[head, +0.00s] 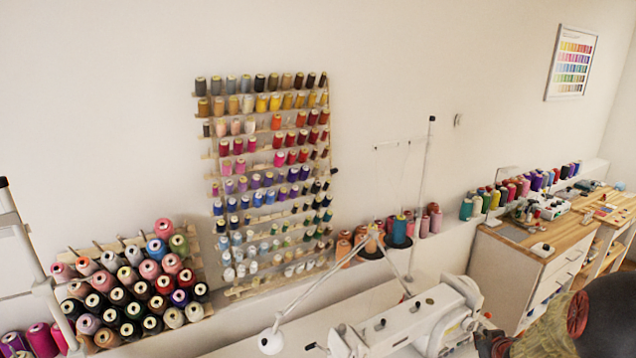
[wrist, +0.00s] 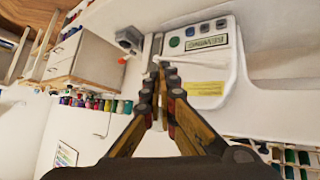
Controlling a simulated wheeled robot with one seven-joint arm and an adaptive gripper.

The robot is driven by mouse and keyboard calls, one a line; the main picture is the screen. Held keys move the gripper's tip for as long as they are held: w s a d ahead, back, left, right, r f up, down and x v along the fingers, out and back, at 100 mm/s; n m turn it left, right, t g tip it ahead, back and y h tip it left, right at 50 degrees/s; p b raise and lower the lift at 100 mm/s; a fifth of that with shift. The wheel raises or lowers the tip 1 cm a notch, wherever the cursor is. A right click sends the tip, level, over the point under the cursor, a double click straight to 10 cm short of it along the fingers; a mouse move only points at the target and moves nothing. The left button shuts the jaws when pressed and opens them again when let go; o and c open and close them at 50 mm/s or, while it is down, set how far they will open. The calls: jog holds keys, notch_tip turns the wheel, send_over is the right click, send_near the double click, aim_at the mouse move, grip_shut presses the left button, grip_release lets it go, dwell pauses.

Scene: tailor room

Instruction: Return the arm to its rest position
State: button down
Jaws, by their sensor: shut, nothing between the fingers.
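My gripper (wrist: 161,72) shows in the wrist view, its two fingers drawn together at the tips with nothing between them. The fingers reach up from the bottom middle of that view, in front of a white machine body with a panel of round buttons and a label (wrist: 207,43). I cannot tell how far the tips are from that machine. I cannot make out my gripper with certainty in the head view.
A white sewing machine (head: 410,325) stands at the bottom of the head view. A thread rack (head: 262,218) hangs on the wall, and a cone rack (head: 203,268) stands at left. A wooden-topped cabinet (head: 508,268) is at right.

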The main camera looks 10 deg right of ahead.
jog(key=s+a+r+g, duration=0.1)
jog(key=s+a+r, duration=0.4)
jog(key=a+r, duration=0.4)
jog(key=s+a+r+g, duration=0.1)
jog(key=s+a+r, duration=0.3)
jog(key=a+r, duration=0.45)
jog(key=s+a+r+n+g+y, duration=0.1)
jog(key=s+a+r+y, duration=0.2)
jog(key=s+a, duration=1.3)
jog(key=s+r, duration=0.1)
jog(key=s, duration=0.2)
jog(key=shift+s+g, duration=0.3)
jog(key=shift+s, duration=0.1)
